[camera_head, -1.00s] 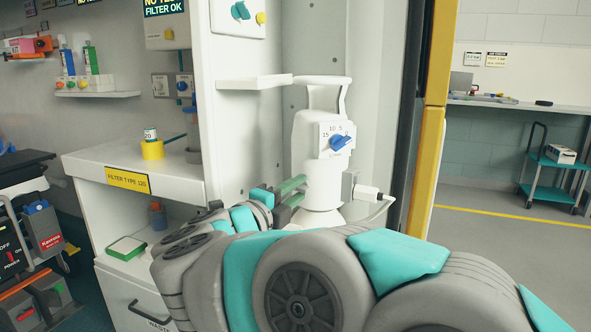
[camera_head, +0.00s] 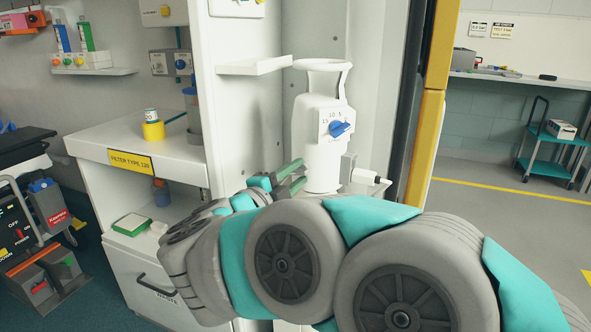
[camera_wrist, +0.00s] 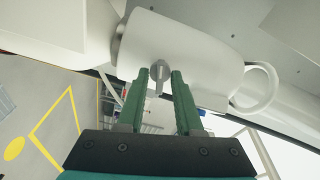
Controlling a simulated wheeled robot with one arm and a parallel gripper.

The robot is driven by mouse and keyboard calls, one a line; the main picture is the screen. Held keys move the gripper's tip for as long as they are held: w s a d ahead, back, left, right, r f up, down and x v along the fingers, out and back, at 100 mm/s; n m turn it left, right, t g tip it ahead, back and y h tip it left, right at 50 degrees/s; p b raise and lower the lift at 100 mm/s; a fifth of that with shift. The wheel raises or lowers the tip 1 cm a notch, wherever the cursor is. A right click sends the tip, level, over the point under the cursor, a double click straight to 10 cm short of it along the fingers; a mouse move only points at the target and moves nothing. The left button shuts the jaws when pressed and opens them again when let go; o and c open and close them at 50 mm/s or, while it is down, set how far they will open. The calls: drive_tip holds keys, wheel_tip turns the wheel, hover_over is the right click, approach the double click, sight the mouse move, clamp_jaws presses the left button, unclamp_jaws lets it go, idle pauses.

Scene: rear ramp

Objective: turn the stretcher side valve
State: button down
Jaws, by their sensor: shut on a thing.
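A white cylinder (camera_head: 318,150) with a loop handle stands upright in the white cabinet bay in the head view. A blue dial (camera_head: 340,128) with numbers is on its front. In the wrist view the white cylinder (camera_wrist: 185,50) lies across the picture, its loop handle to the right. A small grey valve (camera_wrist: 159,71) with a thin flat tab is on its side. My gripper's green fingers (camera_wrist: 159,90) are either side of this valve, shut on it. In the head view my gripper (camera_head: 298,175) is at the cylinder's lower left side; the valve is hidden there.
A small white shelf (camera_head: 254,66) juts out above my gripper. A grey box with a white hose end (camera_head: 366,176) is right of the cylinder. A yellow-edged post (camera_head: 426,130) bounds the bay.

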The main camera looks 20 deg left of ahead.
drive_tip(key=shift+d+r, duration=0.1)
drive_tip(key=shift+r, duration=0.15)
drive_tip(key=c, duration=0.9)
unclamp_jaws()
drive_tip(key=shift+c, duration=0.2)
drive_tip(key=shift+f, duration=0.1)
drive_tip(key=shift+s, duration=0.15)
drive_tip(key=b+v, duration=0.1)
drive_tip(key=v, duration=0.6)
drive_tip(key=shift+s, duration=0.2)
